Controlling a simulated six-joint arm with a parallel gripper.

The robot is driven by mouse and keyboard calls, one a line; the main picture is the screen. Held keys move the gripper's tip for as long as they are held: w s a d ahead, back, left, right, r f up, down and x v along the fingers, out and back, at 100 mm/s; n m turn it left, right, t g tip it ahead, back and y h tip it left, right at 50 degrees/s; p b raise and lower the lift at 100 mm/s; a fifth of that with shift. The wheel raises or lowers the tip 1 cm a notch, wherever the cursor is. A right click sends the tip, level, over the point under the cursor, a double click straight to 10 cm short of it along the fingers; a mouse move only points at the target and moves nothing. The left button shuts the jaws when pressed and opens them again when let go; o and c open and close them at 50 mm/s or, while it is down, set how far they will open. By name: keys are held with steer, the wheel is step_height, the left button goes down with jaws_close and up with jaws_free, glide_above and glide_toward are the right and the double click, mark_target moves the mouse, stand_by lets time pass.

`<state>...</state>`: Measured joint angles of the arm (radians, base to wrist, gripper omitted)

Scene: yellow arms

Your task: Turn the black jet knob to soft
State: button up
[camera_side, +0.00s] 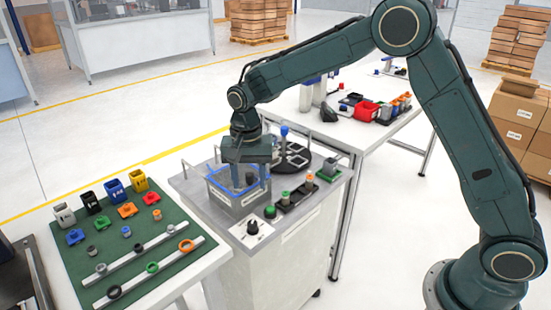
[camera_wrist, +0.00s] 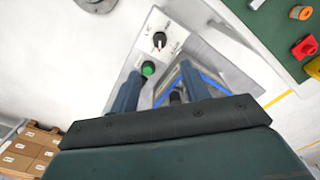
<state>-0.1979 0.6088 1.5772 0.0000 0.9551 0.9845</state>
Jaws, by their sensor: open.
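The black jet knob (camera_side: 252,227) sits on a white plate at the front corner of the grey-topped cabinet. In the wrist view the knob (camera_wrist: 159,40) is round, with a pale pointer line on it; the labels around it are too small to read. My gripper (camera_side: 250,184) is open and empty, with its two blue fingers pointing down over the grey box with the blue rim, behind the knob. In the wrist view the fingers of my gripper (camera_wrist: 158,80) are apart, and the knob lies beyond their tips, touched by neither.
A green button (camera_wrist: 149,68) sits next to the knob. The grey box (camera_side: 236,199) with a blue rim stands behind it, and a black strip with several small parts (camera_side: 297,198) lies to the right. A green mat (camera_side: 110,235) with colored parts is at left.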

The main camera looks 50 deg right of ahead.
mark_target(252, 222)
step_height(252, 222, down, 14)
steer(key=shift+r, duration=0.1)
stand_by(0.7)
steer(key=shift+c, duration=0.5)
steer(key=c, duration=0.9)
steer(key=shift+n, duration=0.4)
steer(key=n, duration=0.5)
steer(key=shift+d+r, duration=0.1)
steer(key=n, duration=0.6)
